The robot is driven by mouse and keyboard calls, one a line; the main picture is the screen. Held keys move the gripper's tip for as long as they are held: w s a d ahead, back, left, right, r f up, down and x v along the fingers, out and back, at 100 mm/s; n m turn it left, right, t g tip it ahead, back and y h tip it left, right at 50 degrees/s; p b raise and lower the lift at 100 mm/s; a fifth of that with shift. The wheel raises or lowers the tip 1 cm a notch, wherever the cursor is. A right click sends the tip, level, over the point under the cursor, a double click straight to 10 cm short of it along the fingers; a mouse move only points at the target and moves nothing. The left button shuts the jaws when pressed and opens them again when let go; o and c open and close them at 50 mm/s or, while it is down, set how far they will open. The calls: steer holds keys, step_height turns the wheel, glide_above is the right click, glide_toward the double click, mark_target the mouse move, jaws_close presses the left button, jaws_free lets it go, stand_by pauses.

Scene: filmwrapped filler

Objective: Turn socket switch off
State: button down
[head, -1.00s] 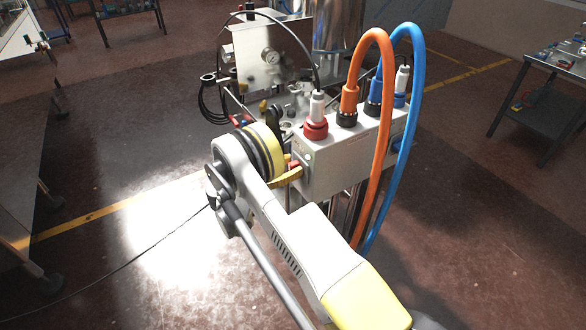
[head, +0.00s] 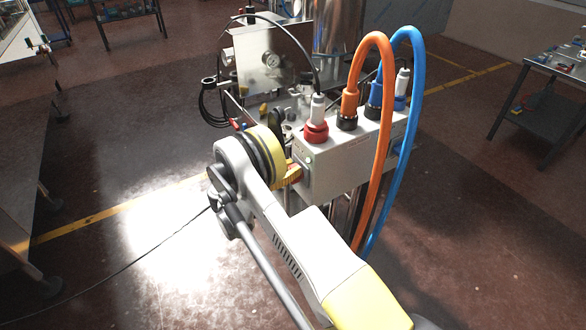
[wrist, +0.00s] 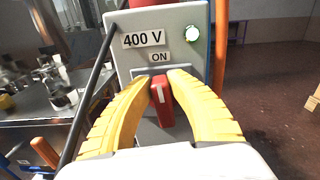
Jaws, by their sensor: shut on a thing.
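A grey socket box (head: 345,160) stands in the middle of the head view, with cable plugs on its top. In the wrist view its end face (wrist: 119,25) carries a "400 V" label, an "ON" label and a pale green round lamp (wrist: 192,34). Below the "ON" label is a red switch lever (wrist: 162,98) with a white mark. My gripper (wrist: 163,78) has its yellow fingers on both sides of the red lever, shut on it. In the head view my gripper (head: 290,174) is at the box's left end, and the lever is hidden there.
Thick orange (head: 382,130) and blue (head: 417,110) cables arch over the box and hang down its front. A red plug (head: 316,131) sits on top. A machine with a gauge (head: 272,59) stands behind. The floor at the left is mostly clear, with a thin cable across it.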

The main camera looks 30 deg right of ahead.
steer(key=n, duration=0.2)
steer(key=w+n, duration=0.1)
steer(key=n, duration=0.1)
steer(key=shift+f, duration=0.15)
steer(key=shift+w+f+n, duration=0.25)
steer(key=shift+f+n, duration=0.15)
steer(key=shift+n, duration=1.75)
steer(key=shift+w+f+n, duration=0.3)
steer(key=shift+f+n, duration=0.15)
steer(key=shift+n, duration=1.65)
steer(key=shift+w+f+n, duration=0.25)
steer(key=shift+f+n, duration=0.15)
steer(key=shift+n, duration=1.75)
steer(key=c, duration=1.3)
jaws_free()
steer(key=shift+o, duration=0.2)
